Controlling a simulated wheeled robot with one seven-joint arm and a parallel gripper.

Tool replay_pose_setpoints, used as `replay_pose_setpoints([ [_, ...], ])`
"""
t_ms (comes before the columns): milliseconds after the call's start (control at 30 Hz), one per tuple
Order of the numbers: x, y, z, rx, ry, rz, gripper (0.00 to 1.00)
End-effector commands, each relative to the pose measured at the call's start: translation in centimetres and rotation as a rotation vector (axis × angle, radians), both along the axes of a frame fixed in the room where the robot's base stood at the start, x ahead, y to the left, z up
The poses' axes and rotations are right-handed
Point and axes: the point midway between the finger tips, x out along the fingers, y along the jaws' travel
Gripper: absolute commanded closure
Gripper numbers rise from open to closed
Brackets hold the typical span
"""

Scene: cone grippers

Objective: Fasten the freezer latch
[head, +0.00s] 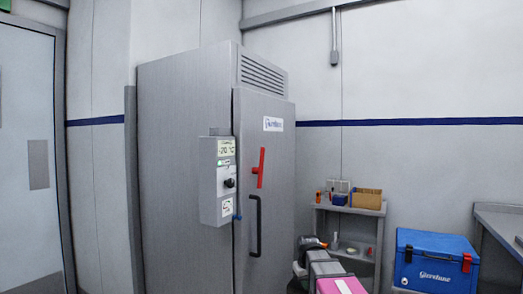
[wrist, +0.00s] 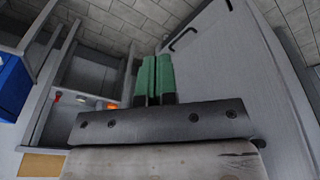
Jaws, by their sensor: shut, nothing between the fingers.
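The tall grey freezer (head: 187,150) stands in the middle of the head view, and its door (head: 277,190) looks closed. The red latch handle (head: 261,168) is on the door near its left edge, nearly upright with a slight tilt. A black pull handle (head: 256,227) is below it. In the wrist view the door (wrist: 232,65) slopes across the right, with the black handle near the top. My gripper (wrist: 154,62) has green fingers, shut together and empty, apart from the door handle. The red latch cannot be made out in the wrist view.
A control box (head: 217,180) sticks out left of the latch. A grey shelf (head: 350,210) with small items and a cardboard box (head: 367,198) stands right of the freezer. A blue cooler (head: 432,262) is at lower right. My arm shows at bottom centre.

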Motion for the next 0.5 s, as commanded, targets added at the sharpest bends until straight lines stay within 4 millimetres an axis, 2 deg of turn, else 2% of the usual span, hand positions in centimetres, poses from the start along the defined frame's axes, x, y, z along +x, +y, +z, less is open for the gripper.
replay_pose_setpoints([
  [33, 1.1, 0.6, 1.5, -0.002, -0.014, 0.020, 1.00],
  [100, 2.1, 1.4, 3.4, -0.006, -0.030, 0.045, 1.00],
  [500, 6.4, 5.8, 15.0, -0.030, -0.117, 0.193, 1.00],
])
